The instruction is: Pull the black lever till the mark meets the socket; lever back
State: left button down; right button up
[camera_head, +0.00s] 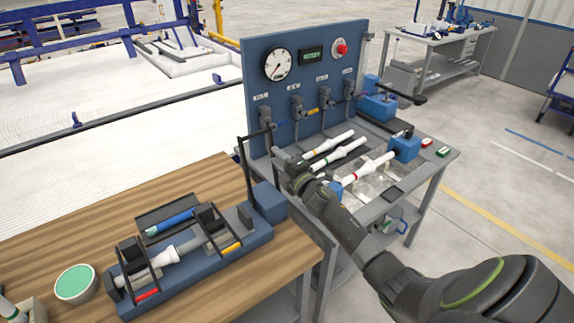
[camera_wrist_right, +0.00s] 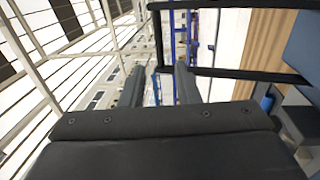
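The black lever (camera_head: 248,168) stands upright at the right end of a blue fixture (camera_head: 262,240) on the wooden table. A white pipe (camera_head: 150,275) and a grey-white pipe with a socket (camera_head: 190,246) lie in line in the fixture, under black clamp frames. The mark is too small to tell. My right gripper (camera_head: 283,160) is beside the lever, to its right. In the right wrist view its fingers (camera_wrist_right: 160,80) are apart, with an upright bar of the lever (camera_wrist_right: 158,35) showing between them. I cannot tell whether they touch it. My left gripper is out of view.
A dish with green contents (camera_head: 75,282) stands left of the fixture. A tray with a blue piece (camera_head: 170,222) lies behind it. A test bench with a blue gauge panel (camera_head: 300,85) stands on the right, bearing several white pipes. The table's back left is clear.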

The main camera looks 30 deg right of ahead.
jog(key=shift+s+d+f, duration=0.1)
jog(key=shift+s+f, duration=0.05)
jog(key=shift+s, duration=0.9)
jog(key=shift+s+d+f, duration=0.1)
jog(key=shift+s, duration=0.9)
